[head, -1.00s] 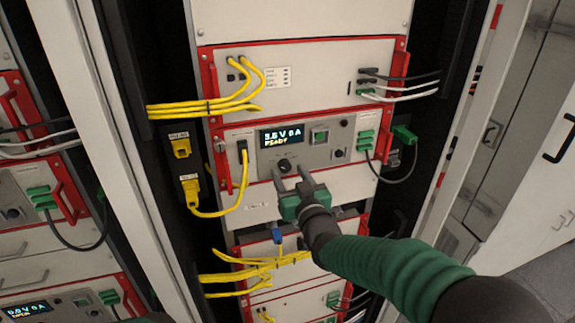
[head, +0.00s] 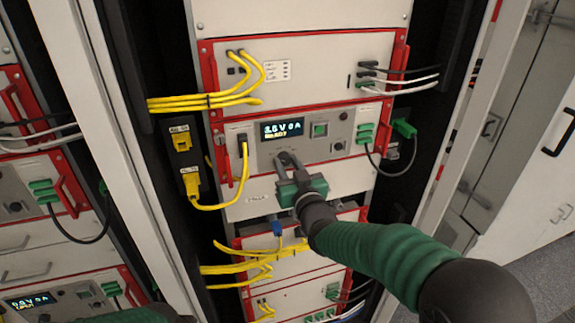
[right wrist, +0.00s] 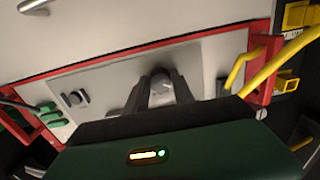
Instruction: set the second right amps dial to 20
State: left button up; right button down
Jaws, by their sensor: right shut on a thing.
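The panel unit (head: 262,178) in the middle rack has a lit display (head: 282,129) that seems to read 3.6 V 0 A, with a blurred second line. Its dial (head: 285,157) sits below the display and is mostly covered by my right gripper (head: 289,160). In the right wrist view the dark round dial (right wrist: 161,80) shows between the two fingers (right wrist: 162,90). My right gripper is shut on the dial. The dial's pointer and scale cannot be read. Of my left arm only a dark green part shows at the bottom left edge; its gripper is out of view.
Yellow cables (head: 225,98) run along the left of the rack, and a yellow plug cable (head: 222,206) hangs beside the panel. Green connectors (head: 364,133) with a dark cable are on its right. A small knob (head: 338,146) and a green square button (head: 320,130) are close by.

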jog(key=m+b, duration=0.2)
jog(key=b, duration=0.1)
jog(key=shift+f+m, duration=0.2)
jog(key=shift+m, duration=0.1)
jog(key=m+b, duration=0.4)
jog(key=m, duration=0.1)
jog(key=shift+b, duration=0.35)
jog(key=m+b, duration=0.5)
jog(key=m, duration=0.1)
jog(key=shift+r+m+b, duration=0.1)
jog(key=shift+m+b, duration=0.65)
jog(key=shift+m, duration=0.35)
jog(key=c, duration=1.3)
grip_release()
jog(key=shift+c, duration=0.2)
jog(key=shift+o, duration=1.3)
